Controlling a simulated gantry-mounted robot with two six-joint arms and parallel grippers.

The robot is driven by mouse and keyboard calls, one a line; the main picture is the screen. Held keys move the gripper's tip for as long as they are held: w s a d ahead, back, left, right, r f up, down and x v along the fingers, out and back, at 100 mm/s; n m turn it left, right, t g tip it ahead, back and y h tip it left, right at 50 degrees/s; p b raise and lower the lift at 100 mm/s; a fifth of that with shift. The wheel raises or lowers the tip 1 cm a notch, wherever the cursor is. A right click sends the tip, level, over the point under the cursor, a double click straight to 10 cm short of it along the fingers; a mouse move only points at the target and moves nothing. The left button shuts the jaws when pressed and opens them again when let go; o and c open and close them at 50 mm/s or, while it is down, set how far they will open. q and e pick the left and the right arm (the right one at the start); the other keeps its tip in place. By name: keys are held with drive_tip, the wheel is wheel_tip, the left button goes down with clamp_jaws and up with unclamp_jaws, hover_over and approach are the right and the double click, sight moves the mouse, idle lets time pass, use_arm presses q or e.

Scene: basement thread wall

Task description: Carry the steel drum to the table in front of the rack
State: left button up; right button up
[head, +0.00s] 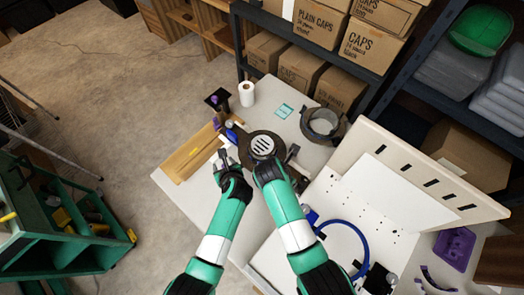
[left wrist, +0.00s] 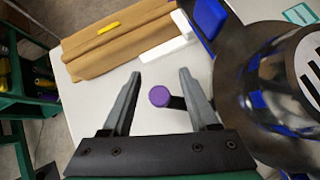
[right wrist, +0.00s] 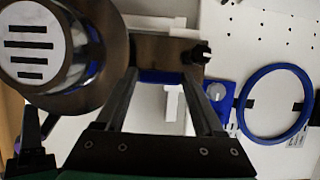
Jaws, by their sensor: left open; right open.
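The steel drum (head: 262,146), shiny with a dark wide flange and a white slotted disc on top, is on the white table (head: 225,195) between my two grippers. It shows at the right in the left wrist view (left wrist: 262,88) and at the upper left in the right wrist view (right wrist: 85,75). My left gripper (left wrist: 160,73) is open and empty beside it; a purple knob (left wrist: 160,96) shows between its fingers. My right gripper (right wrist: 158,73) is open on the drum's other side, near a dark brown block (right wrist: 155,50); contact cannot be told.
The rack (head: 300,40) with cardboard boxes stands behind the table. A tan board (head: 190,152), a white roll (head: 246,94) and a dark ring-shaped item (head: 322,121) lie around the drum. A slotted panel (head: 400,180) and a blue ring (head: 350,235) are at the right.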

drive_tip(key=shift+w+d+f, duration=0.1)
drive_tip(key=shift+w+f, duration=0.05)
drive_tip(key=shift+f, duration=0.3)
use_arm(q)
drive_tip(key=shift+w+a+f, duration=0.15)
drive_tip(key=shift+w+f, duration=0.15)
drive_tip(key=shift+f, duration=0.1)
drive_tip(key=c, duration=0.9)
use_arm(e)
drive_tip(key=c, duration=0.9)
use_arm(q)
clamp_jaws()
use_arm(e)
clamp_jaws()
